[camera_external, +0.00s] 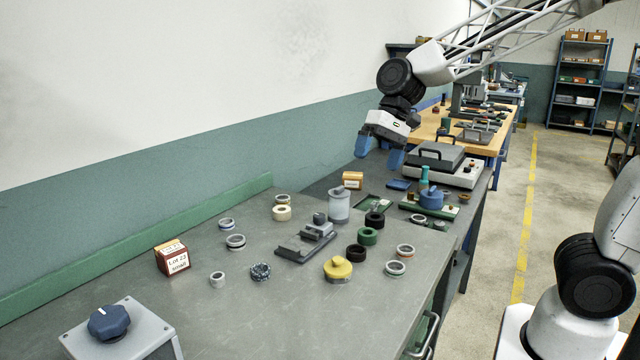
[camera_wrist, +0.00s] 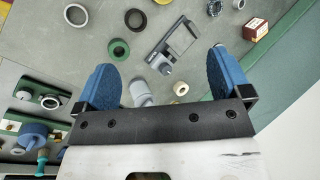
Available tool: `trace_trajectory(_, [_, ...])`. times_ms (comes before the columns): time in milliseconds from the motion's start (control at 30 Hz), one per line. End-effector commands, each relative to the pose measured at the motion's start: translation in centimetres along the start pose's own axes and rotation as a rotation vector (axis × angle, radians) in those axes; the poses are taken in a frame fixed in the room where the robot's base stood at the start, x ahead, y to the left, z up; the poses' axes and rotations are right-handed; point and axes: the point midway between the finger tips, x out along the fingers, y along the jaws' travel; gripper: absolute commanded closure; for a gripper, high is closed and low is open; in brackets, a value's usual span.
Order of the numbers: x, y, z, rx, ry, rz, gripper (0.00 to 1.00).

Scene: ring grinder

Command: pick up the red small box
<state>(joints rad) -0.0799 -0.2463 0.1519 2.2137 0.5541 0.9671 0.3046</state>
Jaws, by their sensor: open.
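The red small box (camera_external: 173,257) stands on the grey workbench at the left, near the green back rail, with a white label reading "Lot 22". In the wrist view the red box (camera_wrist: 256,28) shows near the top right, beyond the right fingertip. My gripper (camera_external: 380,150) is open and empty, with its blue fingers spread. It hangs above the far end of the bench, well to the right of and beyond the red box. In the wrist view the gripper (camera_wrist: 160,80) has bench surface and small parts between and beyond its fingers.
Several rings lie across the bench, with a yellow knob (camera_external: 338,269), a grey clamp fixture (camera_external: 306,240) and a grey cylinder (camera_external: 339,205). A knob box (camera_external: 120,332) stands at the front left. A tan box (camera_external: 352,180) sits near the gripper. Bench around the red box is mostly clear.

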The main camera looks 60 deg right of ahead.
Motion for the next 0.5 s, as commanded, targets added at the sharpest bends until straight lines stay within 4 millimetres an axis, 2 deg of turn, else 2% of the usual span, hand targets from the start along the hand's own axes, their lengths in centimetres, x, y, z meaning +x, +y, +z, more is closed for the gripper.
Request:
trace_trajectory(100, [1.4,-2.4,-1.8,0.071,-0.039,-0.038,0.04])
trace_trajectory(500, [6.7,-10.2,-7.2,0.320,-0.172,-0.158,0.04])
